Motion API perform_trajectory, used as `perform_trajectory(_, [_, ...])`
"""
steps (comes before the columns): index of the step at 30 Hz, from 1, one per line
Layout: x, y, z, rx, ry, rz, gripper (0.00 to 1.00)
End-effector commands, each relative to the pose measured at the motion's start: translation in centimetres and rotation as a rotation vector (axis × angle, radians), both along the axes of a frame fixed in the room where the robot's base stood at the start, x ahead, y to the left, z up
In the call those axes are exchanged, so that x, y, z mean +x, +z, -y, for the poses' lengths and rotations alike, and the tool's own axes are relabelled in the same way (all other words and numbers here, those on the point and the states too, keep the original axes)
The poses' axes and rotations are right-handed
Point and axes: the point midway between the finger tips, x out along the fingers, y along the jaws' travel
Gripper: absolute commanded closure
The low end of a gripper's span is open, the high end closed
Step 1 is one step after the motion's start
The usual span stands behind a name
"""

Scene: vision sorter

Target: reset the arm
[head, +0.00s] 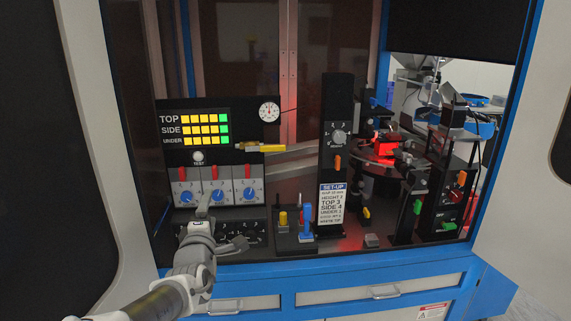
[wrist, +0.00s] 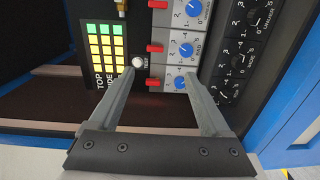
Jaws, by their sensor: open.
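My gripper (head: 223,218) is in front of the left control panel, low in the head view. In the wrist view my gripper (wrist: 156,80) is open, with nothing between its two fingers. The fingers point toward the panel, which appears turned sideways there. Between and beyond them are the white TEST button (wrist: 138,62), a red switch (wrist: 156,79) and a blue knob (wrist: 181,83). I cannot tell whether a fingertip touches the panel. My arm reaches in from the lower left of the head view.
The display (head: 205,128) shows yellow and green lights. A black column (head: 338,110) carries a set-up card (head: 331,204). Yellow (head: 283,217) and blue (head: 306,222) parts stand nearby. Black stands are at right. The cabinet's blue frame (head: 120,130) and drawers (head: 385,292) border the opening.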

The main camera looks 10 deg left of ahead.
Motion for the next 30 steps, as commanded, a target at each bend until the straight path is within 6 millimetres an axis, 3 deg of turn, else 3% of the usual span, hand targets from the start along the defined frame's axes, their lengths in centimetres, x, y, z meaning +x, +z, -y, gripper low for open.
perform_trajectory(7, [3.0,-4.7,9.7,0.227,-0.175,-0.336,0.19])
perform_trajectory(12, [2.3,-7.3,15.8,0.444,-0.299,-0.591,0.19])
perform_trajectory(15, [1.1,-7.8,18.6,0.572,-0.359,-0.719,0.19])
perform_trajectory(20, [-1.7,-7.2,22.2,0.763,-0.435,-0.890,0.19])
perform_trajectory(30, [-9.6,-2.4,28.6,1.078,-0.559,-1.110,0.19])
